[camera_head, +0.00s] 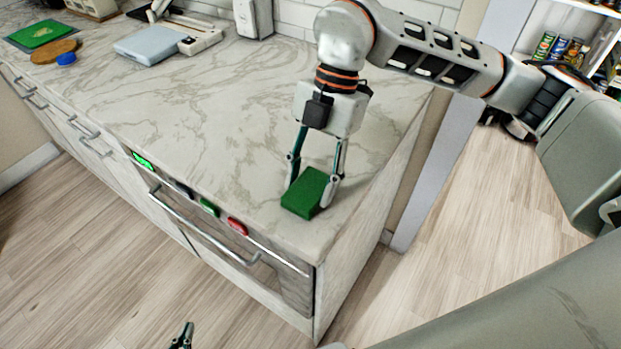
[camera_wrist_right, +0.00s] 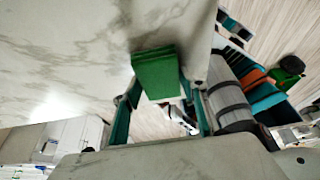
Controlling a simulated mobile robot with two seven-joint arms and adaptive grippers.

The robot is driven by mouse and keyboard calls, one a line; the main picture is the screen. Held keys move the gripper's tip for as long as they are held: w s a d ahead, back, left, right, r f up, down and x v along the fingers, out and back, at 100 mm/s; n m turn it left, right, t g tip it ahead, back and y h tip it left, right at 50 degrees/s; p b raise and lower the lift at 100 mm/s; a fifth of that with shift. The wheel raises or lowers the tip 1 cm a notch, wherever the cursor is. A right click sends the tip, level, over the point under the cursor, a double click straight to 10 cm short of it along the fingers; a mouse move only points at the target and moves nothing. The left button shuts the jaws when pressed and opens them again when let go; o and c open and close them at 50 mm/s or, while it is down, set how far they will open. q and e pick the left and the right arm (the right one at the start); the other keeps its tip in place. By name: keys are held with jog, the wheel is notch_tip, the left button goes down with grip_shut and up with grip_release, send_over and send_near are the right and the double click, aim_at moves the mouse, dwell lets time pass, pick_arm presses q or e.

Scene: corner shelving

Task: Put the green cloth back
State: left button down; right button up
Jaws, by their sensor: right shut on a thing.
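The green cloth (camera_head: 306,193) looks like a small thick folded block. It is at the front right corner of the marble countertop (camera_head: 220,130). My right gripper (camera_head: 311,190) points down and is shut on the cloth, with one finger on each side. In the right wrist view the cloth (camera_wrist_right: 156,75) sits between the two fingers. I cannot tell whether it touches the counter. Only the tip of my left gripper (camera_head: 182,337) shows at the bottom edge of the head view, low over the floor and away from the cloth. Its opening cannot be made out.
At the far left of the counter lie a green board (camera_head: 40,33), a round brown board (camera_head: 54,51) and a blue lid-like thing (camera_head: 66,58). A pale blue scale-like box (camera_head: 150,44) stands behind. Shelves with cans (camera_head: 560,48) are at the upper right. The mid counter is clear.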

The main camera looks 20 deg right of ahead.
jog(key=o, duration=1)
jog(key=v, duration=1.2)
jog(key=shift+r+p, duration=0.1)
jog(key=shift+p, duration=0.2)
